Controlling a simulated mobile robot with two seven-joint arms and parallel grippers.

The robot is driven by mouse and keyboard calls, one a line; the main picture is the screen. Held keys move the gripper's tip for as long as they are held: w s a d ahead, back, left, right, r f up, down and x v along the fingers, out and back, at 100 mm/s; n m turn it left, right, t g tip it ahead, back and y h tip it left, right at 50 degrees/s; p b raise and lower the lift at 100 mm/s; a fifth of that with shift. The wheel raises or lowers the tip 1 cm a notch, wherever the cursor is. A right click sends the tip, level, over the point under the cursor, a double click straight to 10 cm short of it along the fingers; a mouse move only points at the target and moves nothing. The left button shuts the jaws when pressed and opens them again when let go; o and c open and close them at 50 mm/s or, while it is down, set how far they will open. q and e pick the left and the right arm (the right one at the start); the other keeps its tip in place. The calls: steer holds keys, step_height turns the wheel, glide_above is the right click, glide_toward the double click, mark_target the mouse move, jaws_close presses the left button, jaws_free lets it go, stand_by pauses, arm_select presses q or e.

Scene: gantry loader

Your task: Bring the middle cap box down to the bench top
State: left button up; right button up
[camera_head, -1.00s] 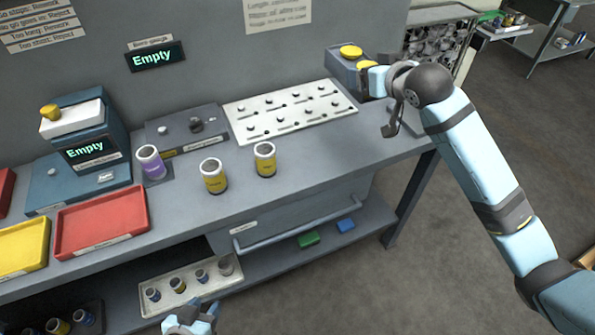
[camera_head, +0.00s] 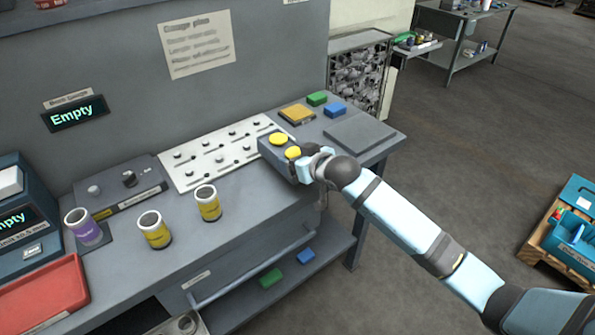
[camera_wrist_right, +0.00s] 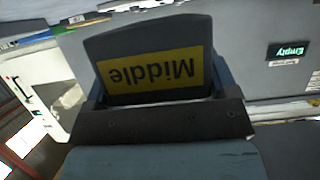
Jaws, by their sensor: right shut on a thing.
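The middle cap box (camera_head: 270,151) is a dark grey box with yellow round caps showing on top. In the head view it overlaps the right end of the white pegged board on the bench top (camera_head: 235,215). My right gripper (camera_head: 300,168) is shut on its near right side. In the right wrist view the box (camera_wrist_right: 112,42) fills the space between the fingers, and its yellow "Middle" label appears upside down. Whether its underside touches the bench is hidden. My left gripper is out of view.
Two yellow-labelled cups (camera_head: 154,232) and a purple one (camera_head: 82,226) stand left. Beyond the held box are a yellow-topped box (camera_head: 297,114), green (camera_head: 316,98) and blue blocks (camera_head: 335,109), and a flat grey plate (camera_head: 360,135). The bench front between cups and box is bare.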

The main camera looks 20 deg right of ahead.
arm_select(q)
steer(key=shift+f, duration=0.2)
arm_select(e)
steer(key=shift+f, duration=1.9)
steer(key=o, duration=1)
steer(key=shift+f, duration=0.1)
steer(key=shift+c, duration=0.2)
steer(key=v, duration=1.1)
arm_select(q)
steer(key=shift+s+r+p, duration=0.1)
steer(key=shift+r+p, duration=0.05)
steer(key=shift+p, duration=0.15)
arm_select(e)
steer(key=s+a+f+g, duration=0.1)
steer(key=s+a+f, duration=0.1)
steer(key=s+f, duration=0.8)
steer(key=s+a+f+m+g+h, duration=0.1)
steer(key=s+a+f, duration=0.1)
steer(key=s+f, duration=0.8)
steer(key=s, duration=0.4)
steer(key=shift+s+f+m, duration=0.15)
steer(key=shift+f+m, duration=0.15)
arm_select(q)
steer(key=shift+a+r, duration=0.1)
arm_select(e)
steer(key=shift+r, duration=0.1)
